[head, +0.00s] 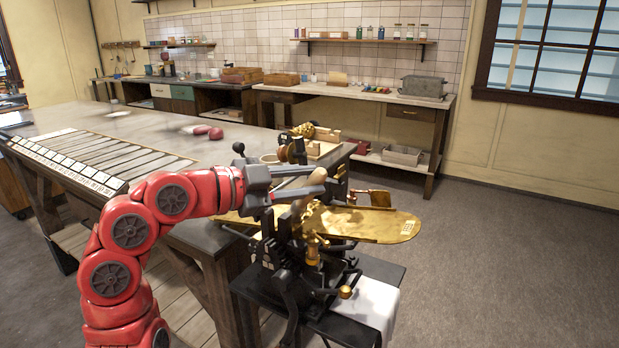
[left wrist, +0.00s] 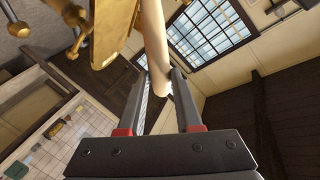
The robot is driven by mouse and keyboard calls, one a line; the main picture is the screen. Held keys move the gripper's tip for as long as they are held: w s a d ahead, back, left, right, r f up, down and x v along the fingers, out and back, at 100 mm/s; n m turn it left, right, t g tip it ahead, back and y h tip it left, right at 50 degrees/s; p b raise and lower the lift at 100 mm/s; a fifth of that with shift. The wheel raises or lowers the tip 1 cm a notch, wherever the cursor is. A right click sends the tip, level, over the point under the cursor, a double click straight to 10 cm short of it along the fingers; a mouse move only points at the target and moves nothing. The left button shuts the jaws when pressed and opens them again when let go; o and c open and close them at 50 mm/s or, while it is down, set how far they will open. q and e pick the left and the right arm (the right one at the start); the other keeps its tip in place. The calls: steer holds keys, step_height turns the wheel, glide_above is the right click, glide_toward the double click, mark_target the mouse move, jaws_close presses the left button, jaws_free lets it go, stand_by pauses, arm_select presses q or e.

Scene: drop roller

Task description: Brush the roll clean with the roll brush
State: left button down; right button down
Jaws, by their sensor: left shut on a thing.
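My left gripper (head: 318,182) is above the drop roller (head: 285,255), a dark machine with brass parts on a small black stand. The gripper is shut on a pale wooden handle (head: 301,180), which looks like that of the roll brush. In the left wrist view the pale handle (left wrist: 154,40) stands between the two fingers (left wrist: 164,95). The bristles cannot be made out. The machine's roll is largely hidden behind the fingers, so I cannot tell whether the brush touches it. My right gripper is not in view.
A long brass tray (head: 375,224) sticks out to the right of the machine. A grey worktable (head: 140,125) behind carries a slatted rack, red items (head: 208,131) and a patterned brass roll (head: 304,130). A white cloth (head: 372,303) hangs on the stand. The floor at right is clear.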

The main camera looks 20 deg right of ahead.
arm_select(q)
steer(key=shift+s+a+f, duration=0.15)
steer(key=shift+s+a, duration=0.5)
steer(key=shift+a, duration=0.2)
step_height(320, 180, up, 6)
steer(key=p, duration=0.2)
step_height(320, 180, up, 3)
steer(key=shift+r+p, duration=0.1)
steer(key=shift+p, duration=0.85)
